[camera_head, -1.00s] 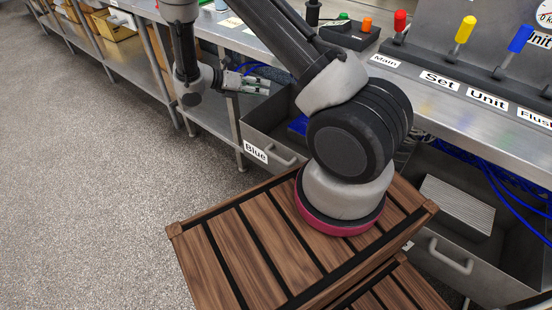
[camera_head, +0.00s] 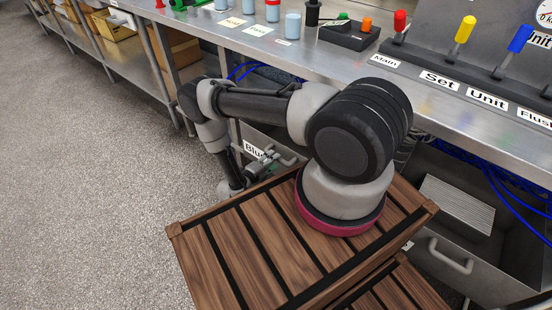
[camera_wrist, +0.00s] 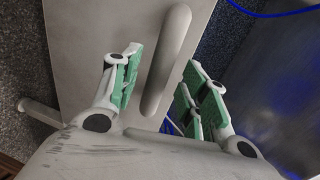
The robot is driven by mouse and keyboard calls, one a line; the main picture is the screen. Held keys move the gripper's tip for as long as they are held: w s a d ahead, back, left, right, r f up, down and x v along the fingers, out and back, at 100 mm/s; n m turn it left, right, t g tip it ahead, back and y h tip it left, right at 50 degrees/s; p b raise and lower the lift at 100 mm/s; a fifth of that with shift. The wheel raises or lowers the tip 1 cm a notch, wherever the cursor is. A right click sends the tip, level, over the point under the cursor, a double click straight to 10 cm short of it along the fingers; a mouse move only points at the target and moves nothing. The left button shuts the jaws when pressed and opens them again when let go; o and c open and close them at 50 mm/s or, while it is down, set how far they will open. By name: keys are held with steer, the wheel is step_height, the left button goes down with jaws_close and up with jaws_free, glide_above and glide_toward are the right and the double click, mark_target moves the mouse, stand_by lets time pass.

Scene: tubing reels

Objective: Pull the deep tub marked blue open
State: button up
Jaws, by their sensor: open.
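The tub marked blue is a grey metal drawer (camera_head: 262,136) under the bench, with a white label (camera_head: 252,150) partly covered by my arm. In the wrist view its grey front panel (camera_wrist: 85,60) fills the middle, with a rounded grey bar handle (camera_wrist: 168,62). My gripper (camera_wrist: 163,78) has green-padded fingers, spread open, one on each side of the handle. I cannot tell whether the pads touch it. In the head view my gripper (camera_head: 282,160) is at the tub's front, partly hidden by the arm.
A wooden slatted crate top (camera_head: 230,250) lies below my arm. A second grey tub (camera_head: 460,275) with a bar handle and ribbed block stands at right. Blue tubing (camera_head: 510,195) hangs there. The bench (camera_head: 330,55) holds cups, a tray and coloured levers. The floor at left is clear.

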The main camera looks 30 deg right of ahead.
steer(key=shift+x, duration=1.6)
